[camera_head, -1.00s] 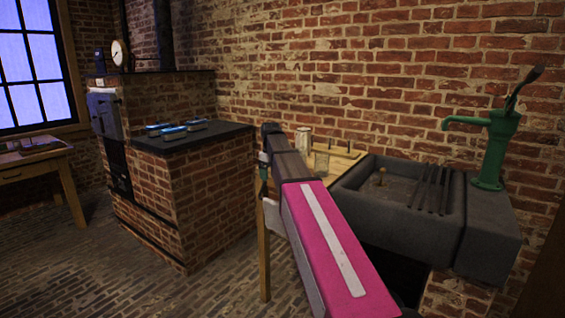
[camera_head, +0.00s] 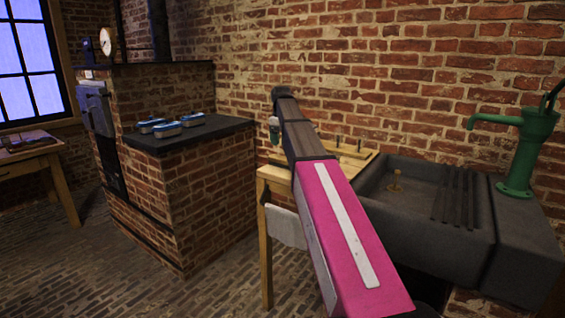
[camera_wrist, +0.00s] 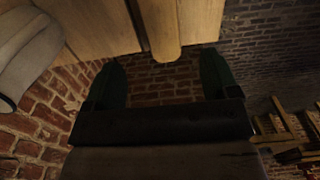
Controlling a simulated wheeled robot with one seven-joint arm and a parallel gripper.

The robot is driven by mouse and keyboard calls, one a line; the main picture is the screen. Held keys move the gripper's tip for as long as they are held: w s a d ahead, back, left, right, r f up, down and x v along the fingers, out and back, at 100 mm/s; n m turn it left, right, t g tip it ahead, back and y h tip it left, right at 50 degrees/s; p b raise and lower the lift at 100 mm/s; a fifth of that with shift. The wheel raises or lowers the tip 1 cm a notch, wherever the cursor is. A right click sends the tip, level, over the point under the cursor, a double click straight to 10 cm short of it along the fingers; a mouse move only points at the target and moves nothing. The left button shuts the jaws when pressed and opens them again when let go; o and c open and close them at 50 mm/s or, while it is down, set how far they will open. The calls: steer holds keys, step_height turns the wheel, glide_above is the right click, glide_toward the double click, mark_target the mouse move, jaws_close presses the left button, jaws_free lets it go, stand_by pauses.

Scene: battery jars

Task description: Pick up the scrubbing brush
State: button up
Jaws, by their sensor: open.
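I cannot make out a scrubbing brush for certain in either view. My gripper (camera_wrist: 162,80) is open in the wrist view, with its two dark green fingers apart and nothing held between them. Pale wooden boards (camera_wrist: 95,25) and a rounded wooden end (camera_wrist: 166,45) show just beyond the fingers; I cannot tell what the rounded piece belongs to. In the head view my pink arm reaches over the wooden table (camera_head: 268,177) beside the sink and hides part of its top. The gripper end there is small and mostly hidden.
A dark stone sink (camera_head: 420,205) stands right of the table, with a small brass-coloured upright piece (camera_head: 395,181) inside and a green pump (camera_head: 522,150) beside it. A white cloth (camera_head: 287,227) hangs at the table's front.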

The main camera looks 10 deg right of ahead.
mark_target(282, 158)
steer(key=f, duration=0.9)
steer(key=shift+s+f, duration=0.1)
steer(key=shift+s, duration=0.15)
steer(key=c, duration=1.1)
steer(key=shift+r, duration=0.2)
step_height(282, 158, up, 4)
steer(key=shift+r, duration=0.1)
steer(key=s+a+r, duration=0.1)
steer(key=a+r, duration=0.1)
steer(key=a, duration=0.1)
steer(key=s+a+r, duration=0.1)
steer(key=a+r, duration=0.1)
steer(key=a, duration=0.2)
steer(key=s+a+r, duration=0.2)
steer(key=a, duration=0.2)
steer(key=shift+r, duration=0.25)
steer(key=shift+o, duration=0.9)
steer(key=shift+d, duration=0.15)
